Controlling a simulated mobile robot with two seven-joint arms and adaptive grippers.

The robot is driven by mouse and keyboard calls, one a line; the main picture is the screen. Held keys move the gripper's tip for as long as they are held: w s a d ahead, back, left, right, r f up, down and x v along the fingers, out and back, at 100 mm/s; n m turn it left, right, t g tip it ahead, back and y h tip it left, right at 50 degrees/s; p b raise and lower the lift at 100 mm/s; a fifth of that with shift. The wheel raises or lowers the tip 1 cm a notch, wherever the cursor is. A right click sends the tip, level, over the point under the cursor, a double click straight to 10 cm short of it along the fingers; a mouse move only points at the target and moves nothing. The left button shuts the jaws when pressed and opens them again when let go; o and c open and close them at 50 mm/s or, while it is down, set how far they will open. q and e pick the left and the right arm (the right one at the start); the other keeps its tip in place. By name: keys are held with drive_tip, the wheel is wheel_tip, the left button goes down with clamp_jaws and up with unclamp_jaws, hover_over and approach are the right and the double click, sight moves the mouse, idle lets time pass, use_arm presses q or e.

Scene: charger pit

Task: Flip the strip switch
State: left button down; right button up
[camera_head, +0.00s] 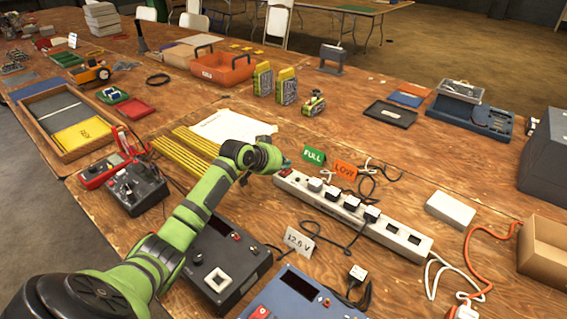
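The white power strip (405,238) lies at a slant on the wooden table, with several dark plugs in its middle sockets. Its red switch (284,173) is at the strip's far left end. Which way the switch is set is too small to tell. My green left arm reaches in from the lower left, and its gripper (284,164) is right by the switch end. Whether it touches the switch I cannot tell. The fingers are small and partly hidden by the wrist, so their opening is unclear. My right gripper is not in view.
A green FULL card (314,155) and an orange LOW card (345,170) stand just behind the strip. A 12.8 V card (298,242), black cables and a blue box (292,297) are in front. A white box (450,210) lies to the right.

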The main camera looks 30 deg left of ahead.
use_arm(q)
drive_tip(key=shift+w+f+p, duration=0.15)
drive_tip(key=shift+p, duration=0.2)
drive_tip(key=shift+f, duration=0.1)
drive_tip(key=shift+w, duration=0.25)
drive_tip(key=shift+w, duration=0.6)
